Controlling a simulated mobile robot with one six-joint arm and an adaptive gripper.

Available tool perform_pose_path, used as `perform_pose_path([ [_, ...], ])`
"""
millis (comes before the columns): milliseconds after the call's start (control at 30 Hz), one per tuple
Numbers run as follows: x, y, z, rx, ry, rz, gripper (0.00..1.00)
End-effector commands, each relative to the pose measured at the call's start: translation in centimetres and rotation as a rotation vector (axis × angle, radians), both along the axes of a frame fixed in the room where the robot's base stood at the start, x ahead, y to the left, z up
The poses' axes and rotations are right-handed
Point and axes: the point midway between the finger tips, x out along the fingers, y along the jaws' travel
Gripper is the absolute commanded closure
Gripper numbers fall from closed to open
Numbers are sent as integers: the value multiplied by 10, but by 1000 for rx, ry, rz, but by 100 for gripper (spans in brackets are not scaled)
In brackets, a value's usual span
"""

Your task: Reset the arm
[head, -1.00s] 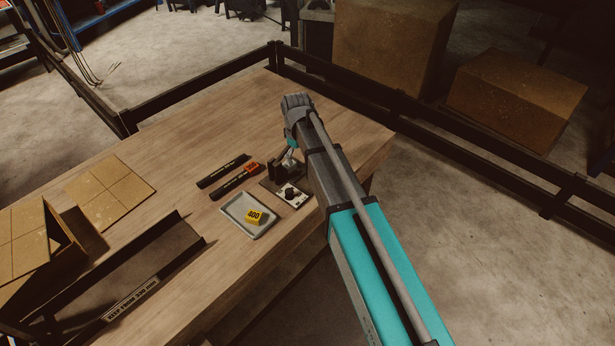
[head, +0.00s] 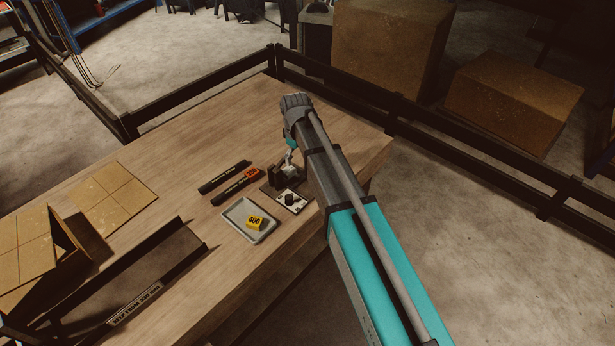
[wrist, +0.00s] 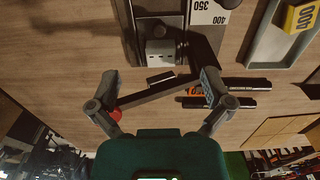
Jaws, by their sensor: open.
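My gripper (wrist: 160,90) is open and empty in the wrist view, its two fingers wide apart above the table. Ahead of and between the fingertips is the crimper, a dark fixture with a grey block (wrist: 161,54) on a dark base. A dark bar (wrist: 155,93) runs slanting between the fingers, with a red knob (wrist: 116,114) close to the left finger; I cannot tell whether they touch. In the head view the crimper (head: 285,180) stands near the table's right side, partly hidden by my arm.
Two black hose pieces (head: 224,176) lie left of the crimper, one with an orange label. A grey tray (head: 238,228) holds a yellow block (head: 255,222) marked 400. A long dark trough (head: 150,275) and cardboard boxes (head: 28,240) are at left. The table's far part (head: 220,120) is clear.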

Motion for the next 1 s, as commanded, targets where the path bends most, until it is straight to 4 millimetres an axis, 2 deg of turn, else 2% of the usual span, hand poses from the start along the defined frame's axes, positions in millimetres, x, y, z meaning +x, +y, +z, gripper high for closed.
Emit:
perform_pose_path([
  [267, -1, -2, 0, 0, 0, -4, 0],
  [367, -5, -11, -2, 0, 0, -29, 0],
  [467, -14, -29, -6, 0, 0, -80, 0],
  [667, -45, -89, -17, -1, 1, -263, 0],
  [800, -77, -138, -26, -1, 1, -434, 0],
  [1000, -126, -199, -39, -1, 1, -679, 0],
])
